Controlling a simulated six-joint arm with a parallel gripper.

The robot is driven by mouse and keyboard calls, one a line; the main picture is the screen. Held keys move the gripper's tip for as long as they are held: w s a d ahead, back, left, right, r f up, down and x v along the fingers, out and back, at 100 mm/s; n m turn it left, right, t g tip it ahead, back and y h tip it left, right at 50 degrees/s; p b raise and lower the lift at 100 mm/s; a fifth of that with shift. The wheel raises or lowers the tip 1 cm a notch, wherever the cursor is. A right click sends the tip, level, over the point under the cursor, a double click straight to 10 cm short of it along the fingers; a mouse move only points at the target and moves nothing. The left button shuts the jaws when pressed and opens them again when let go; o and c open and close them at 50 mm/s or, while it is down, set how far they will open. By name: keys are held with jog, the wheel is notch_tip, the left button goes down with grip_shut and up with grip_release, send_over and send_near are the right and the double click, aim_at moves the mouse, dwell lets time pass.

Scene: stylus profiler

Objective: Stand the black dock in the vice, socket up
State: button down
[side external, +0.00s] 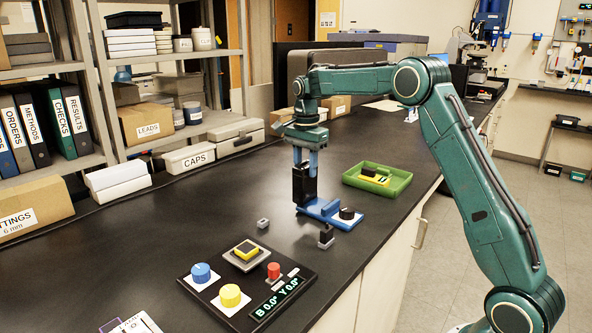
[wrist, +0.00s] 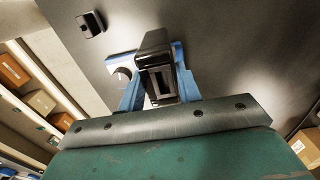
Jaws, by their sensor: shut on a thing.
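My gripper (side external: 306,160) points down and its blue fingers are shut on the black dock (side external: 303,187). The dock is a tall black block, upright, at the left end of the blue vice (side external: 325,208). Its foot is at the vice's level; I cannot tell whether it is seated between the jaws or just beside them. The vice has a black knob (side external: 347,213) at its right end. In the wrist view the dock (wrist: 154,48) is between my fingers, with a rectangular recess facing the camera. Part of the vice (wrist: 122,72) shows behind it.
A green tray (side external: 401,184) holding a yellow and black piece stands behind the vice. A small dark block (side external: 326,238) and a small grey block (side external: 263,223) lie in front. A control panel (side external: 210,298) with coloured knobs is at front left. Bench between is clear.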

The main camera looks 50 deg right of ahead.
jog(key=d, duration=0.3)
jog(key=s+d, duration=0.1)
jog(key=d, duration=0.1)
jog(key=shift+d+r, duration=0.25)
jog(key=shift+r, duration=0.05)
jog(key=shift+f, duration=0.15)
jog(key=shift+f, duration=2)
jog(key=c, duration=0.9)
grip_release()
jog(key=shift+r, duration=0.1)
jog(key=shift+c, duration=0.3)
notch_tip(320, 180, up, 7)
